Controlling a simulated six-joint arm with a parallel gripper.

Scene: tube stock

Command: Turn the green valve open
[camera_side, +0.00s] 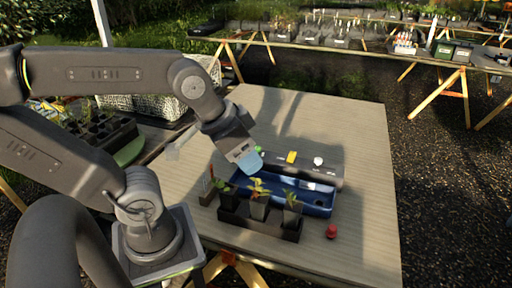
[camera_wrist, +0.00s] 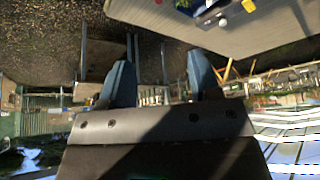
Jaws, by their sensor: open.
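The green valve (camera_side: 259,149) is a small knob on top of a long dark box (camera_side: 328,173) on the table. It shows just behind and above my fingertips in the side view, partly hidden by them. A yellow knob (camera_side: 291,157) and a white knob (camera_side: 318,161) stand in the same row to its right. My gripper (camera_side: 250,162) hangs over the left end of the blue tray, near the green valve. I cannot tell whether it touches anything. In the wrist view my gripper (camera_wrist: 162,80) has two blue fingers spread apart with nothing between them.
A blue tray (camera_side: 318,209) lies in front of the dark box. A black rack (camera_side: 262,225) with several potted seedlings stands before it. A red ball-like thing (camera_side: 331,231) lies at the right. The wooden table (camera_side: 365,135) is clear at the back and right.

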